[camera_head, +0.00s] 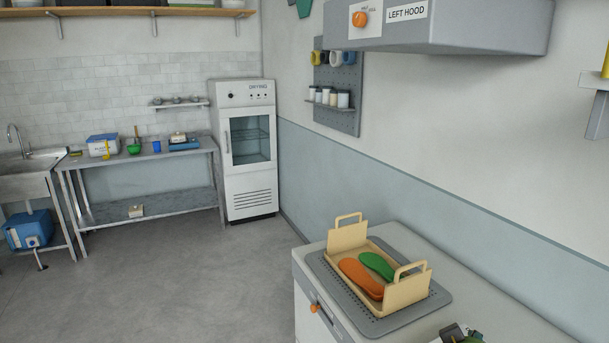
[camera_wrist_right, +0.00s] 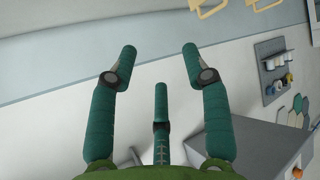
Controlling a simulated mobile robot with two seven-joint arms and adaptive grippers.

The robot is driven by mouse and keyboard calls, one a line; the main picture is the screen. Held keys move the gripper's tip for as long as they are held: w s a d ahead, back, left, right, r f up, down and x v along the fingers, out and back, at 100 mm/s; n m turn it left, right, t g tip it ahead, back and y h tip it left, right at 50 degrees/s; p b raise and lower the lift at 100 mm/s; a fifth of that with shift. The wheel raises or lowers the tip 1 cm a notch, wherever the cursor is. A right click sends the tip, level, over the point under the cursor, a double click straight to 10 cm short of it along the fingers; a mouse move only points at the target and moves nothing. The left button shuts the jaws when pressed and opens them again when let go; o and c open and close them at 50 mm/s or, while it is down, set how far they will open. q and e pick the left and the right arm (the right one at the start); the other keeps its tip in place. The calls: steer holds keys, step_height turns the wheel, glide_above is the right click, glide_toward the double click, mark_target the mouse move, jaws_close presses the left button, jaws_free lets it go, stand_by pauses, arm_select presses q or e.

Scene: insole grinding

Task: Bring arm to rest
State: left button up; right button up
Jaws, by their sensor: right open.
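My right gripper (camera_wrist_right: 155,62) shows in the right wrist view with its teal fingers spread wide and nothing between them. A small grey and green part at the bottom right edge of the head view may belong to it. My left gripper is not in view. In the head view a tan tray with two upright handles (camera_head: 405,290) stands on a grey perforated mat (camera_head: 435,298) on a white cabinet. An orange insole (camera_head: 360,278) and a green insole (camera_head: 378,265) lie side by side in the tray. Tan handle shapes (camera_wrist_right: 212,9) show at the top of the wrist view.
A grey hood (camera_head: 455,32) labelled LEFT HOOD hangs on the wall above the white cabinet (camera_head: 480,318). A pegboard with cups (camera_head: 337,85) is on the same wall. A drying cabinet (camera_head: 245,150), steel table (camera_head: 145,158) and sink stand behind. The floor between is clear.

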steer(key=s+a+f+n+g+y, duration=0.3)
steer(key=s+a+f, duration=0.2)
steer(key=s+f, duration=0.55)
steer(key=s+a+f+n+g+y, duration=0.3)
steer(key=s+a+f, duration=0.3)
steer(key=s+f, duration=0.45)
step_height(320, 180, down, 27)
steer(key=s+g+b, duration=0.1)
steer(key=s+b, duration=0.2)
steer(key=b, duration=0.3)
steer(key=s+d+f+b, duration=0.1)
steer(key=s+f+b, duration=0.2)
steer(key=s+f, duration=0.5)
steer(key=s+d+f+g+b, duration=0.1)
steer(key=s+d+f+b, duration=0.1)
steer(key=s+f, duration=0.6)
step_height(320, 180, down, 4)
steer(key=shift+f+b, duration=0.2)
steer(key=shift+b, duration=0.25)
